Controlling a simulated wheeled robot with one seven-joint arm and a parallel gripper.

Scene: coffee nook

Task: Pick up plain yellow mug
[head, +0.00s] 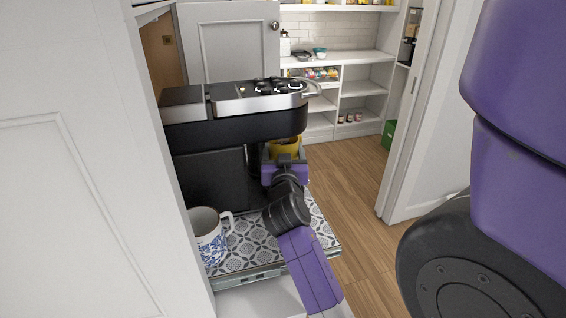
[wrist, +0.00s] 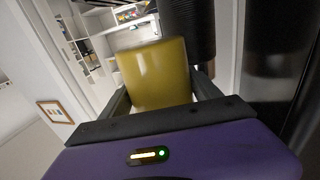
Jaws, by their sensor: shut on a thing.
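The plain yellow mug (head: 284,147) is at the end of my arm in the head view, just below the front edge of the coffee machine (head: 235,119). In the wrist view the yellow mug (wrist: 155,75) sits between the two dark fingers of my gripper (wrist: 160,95), which is shut on it. In the head view my gripper (head: 285,160) hides the mug's lower part, so I cannot tell there whether its base touches anything. No handle of the mug shows.
A white mug with blue pattern (head: 208,236) stands on the patterned tray (head: 251,258) at the left. The machine's dark body is close to my gripper on the left. A white cabinet door (head: 70,190) lines the left. Wooden floor (head: 352,180) is clear at right; pantry shelves (head: 340,90) stand behind.

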